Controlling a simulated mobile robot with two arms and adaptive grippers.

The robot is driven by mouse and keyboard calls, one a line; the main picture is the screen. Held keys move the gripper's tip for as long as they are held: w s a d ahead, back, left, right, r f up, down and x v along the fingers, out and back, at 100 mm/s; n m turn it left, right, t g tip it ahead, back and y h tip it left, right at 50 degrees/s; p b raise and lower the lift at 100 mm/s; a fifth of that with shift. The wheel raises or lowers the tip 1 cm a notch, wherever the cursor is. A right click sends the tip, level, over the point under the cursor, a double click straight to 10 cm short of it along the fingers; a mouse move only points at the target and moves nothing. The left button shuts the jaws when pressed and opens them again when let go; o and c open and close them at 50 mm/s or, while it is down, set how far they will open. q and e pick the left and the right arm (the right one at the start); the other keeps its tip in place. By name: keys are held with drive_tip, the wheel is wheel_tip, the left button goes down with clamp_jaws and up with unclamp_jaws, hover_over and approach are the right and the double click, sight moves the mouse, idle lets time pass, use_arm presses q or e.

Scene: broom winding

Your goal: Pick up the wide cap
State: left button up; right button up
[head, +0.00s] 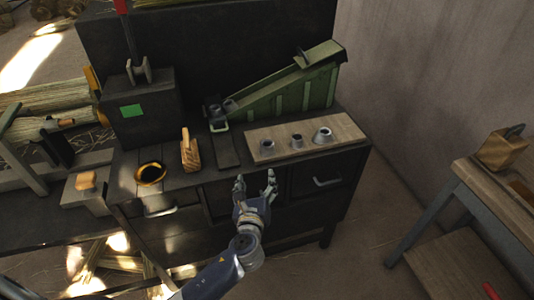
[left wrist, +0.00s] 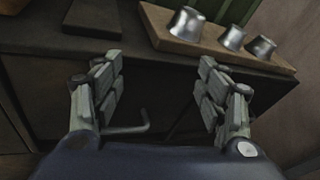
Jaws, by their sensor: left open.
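Three grey metal caps stand in a row on a light wooden board (head: 345,131) on the dark workbench. The left wrist view shows the left cap (left wrist: 187,23), middle cap (left wrist: 231,38) and right cap (left wrist: 262,47), where the left one looks largest. My left gripper (head: 256,178) is open and empty, in front of the bench edge and short of the board. Its two fingers (left wrist: 158,88) are spread apart. My right gripper is out of view.
A green sloped chute (head: 285,98) stands behind the board. Drawer handles (head: 327,182) stick out from the bench front. Another table (head: 495,190) stands at right.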

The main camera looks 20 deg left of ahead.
sight(266, 149)
use_arm(q)
drive_tip(key=w+r+m, duration=0.1)
drive_tip(key=w, duration=0.1)
drive_tip(key=w+r+m+t, duration=0.1)
drive_tip(key=w+r, duration=0.1)
drive_tip(key=w+r+m, duration=0.1)
drive_tip(key=w, duration=0.1)
drive_tip(key=shift+w+d+r+m+t, duration=0.25)
drive_tip(key=shift+w+d+m+t, duration=0.05)
drive_tip(key=shift+m+t, duration=0.1)
drive_tip(key=shift+x, duration=2.9)
drive_tip(key=shift+d+r, duration=0.1)
drive_tip(key=shift+r, duration=0.15)
drive_tip(key=shift+s, duration=0.1)
drive_tip(key=shift+c, duration=0.6)
drive_tip(key=c, duration=0.8)
